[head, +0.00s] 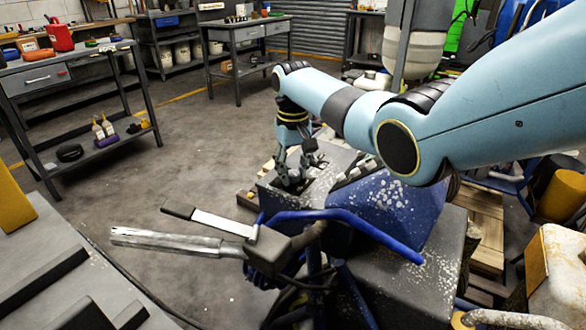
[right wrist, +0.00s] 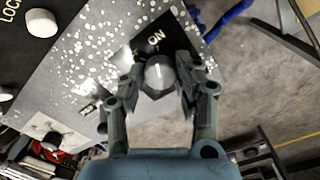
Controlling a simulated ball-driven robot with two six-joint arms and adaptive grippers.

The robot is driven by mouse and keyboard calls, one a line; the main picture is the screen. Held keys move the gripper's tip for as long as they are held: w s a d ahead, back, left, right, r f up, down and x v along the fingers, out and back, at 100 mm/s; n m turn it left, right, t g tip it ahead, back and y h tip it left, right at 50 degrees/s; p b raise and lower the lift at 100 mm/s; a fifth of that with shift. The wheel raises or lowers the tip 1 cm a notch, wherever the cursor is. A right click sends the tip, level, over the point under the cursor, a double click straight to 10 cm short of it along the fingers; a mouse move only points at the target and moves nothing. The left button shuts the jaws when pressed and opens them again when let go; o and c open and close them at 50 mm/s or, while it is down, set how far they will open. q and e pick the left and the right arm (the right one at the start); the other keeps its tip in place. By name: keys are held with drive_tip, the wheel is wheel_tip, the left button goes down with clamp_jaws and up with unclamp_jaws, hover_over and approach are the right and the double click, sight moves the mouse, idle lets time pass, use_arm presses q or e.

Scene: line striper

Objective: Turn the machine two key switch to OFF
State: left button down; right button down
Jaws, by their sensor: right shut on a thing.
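The line striper (head: 393,205), blue and grey with white paint specks, stands in the middle of the head view. Its speckled grey panel (right wrist: 105,50) fills the upper left of the right wrist view. A grey key switch knob (right wrist: 160,73) with a pale line on it sits near the panel edge. The line points roughly toward the "ON" label (right wrist: 156,38). A second label beside the knob is too small to read. My right gripper (head: 292,178) reaches down to the panel; in the right wrist view its fingers (right wrist: 161,82) are shut on the knob from both sides. My left gripper is out of view.
A blue handlebar (head: 345,220) and a grey lever (head: 215,222) stick out in front of the panel. A white knob (right wrist: 41,23) sits elsewhere on the panel. Workbenches (head: 85,85) stand at left and back. Open floor (head: 190,140) lies left of the machine.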

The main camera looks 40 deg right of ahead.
drive_tip(key=shift+r+n+p, duration=0.15)
drive_tip(key=shift+n+p, duration=0.55)
drive_tip(key=shift+n, duration=0.3)
drive_tip(key=n+p, duration=0.1)
drive_tip(key=n, duration=0.1)
drive_tip(key=shift+n, duration=0.3)
drive_tip(key=n+p, duration=0.1)
drive_tip(key=n, duration=0.2)
drive_tip(key=shift+n+p, duration=0.35)
drive_tip(key=shift+n, duration=1.45)
drive_tip(key=c, duration=0.9)
unclamp_jaws()
drive_tip(key=shift+c, duration=0.2)
